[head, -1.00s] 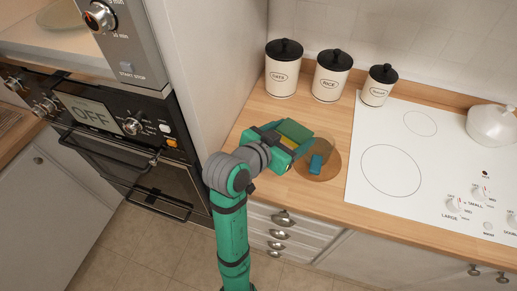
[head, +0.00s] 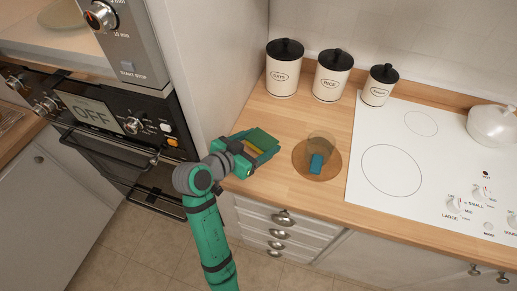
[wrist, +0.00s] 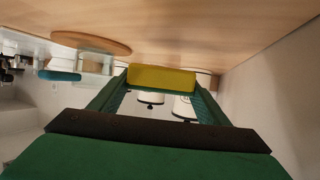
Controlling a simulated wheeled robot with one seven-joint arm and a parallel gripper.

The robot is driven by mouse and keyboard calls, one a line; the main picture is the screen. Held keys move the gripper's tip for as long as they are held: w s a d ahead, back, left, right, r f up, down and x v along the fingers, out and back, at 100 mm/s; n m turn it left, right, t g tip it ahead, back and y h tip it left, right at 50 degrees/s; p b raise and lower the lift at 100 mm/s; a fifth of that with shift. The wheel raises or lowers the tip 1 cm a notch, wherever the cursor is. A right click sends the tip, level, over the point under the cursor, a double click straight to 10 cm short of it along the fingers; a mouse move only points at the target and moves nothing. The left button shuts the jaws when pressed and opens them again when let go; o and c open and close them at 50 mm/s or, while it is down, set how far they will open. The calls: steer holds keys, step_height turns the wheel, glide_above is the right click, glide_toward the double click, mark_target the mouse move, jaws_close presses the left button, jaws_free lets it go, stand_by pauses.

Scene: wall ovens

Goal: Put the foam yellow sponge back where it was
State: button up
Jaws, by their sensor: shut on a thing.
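The yellow sponge (wrist: 161,79) is held between the fingers of my gripper (wrist: 155,95) in the wrist view. In the head view my gripper (head: 258,147) is over the left part of the wooden counter, left of the round board, with a strip of the yellow sponge (head: 253,149) showing between its fingers. The gripper is shut on the sponge. Most of the sponge is hidden by the gripper in the head view. I cannot tell how high it is above the counter.
A round wooden board (head: 300,170) holds a clear glass (head: 321,142) and a blue item (head: 316,164). Several canisters, including one marked RICE (head: 332,77), stand at the back. A white cooktop (head: 390,140) lies right. A tall oven cabinet (head: 215,70) borders the counter's left.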

mark_target(256, 151)
steer(key=shift+f, duration=1.6)
steer(key=shift+a+f, duration=0.2)
steer(key=shift+f, duration=0.15)
steer(key=shift+f, duration=0.1)
steer(key=o, duration=1)
steer(key=v, duration=1.2)
steer(key=shift+d, duration=0.1)
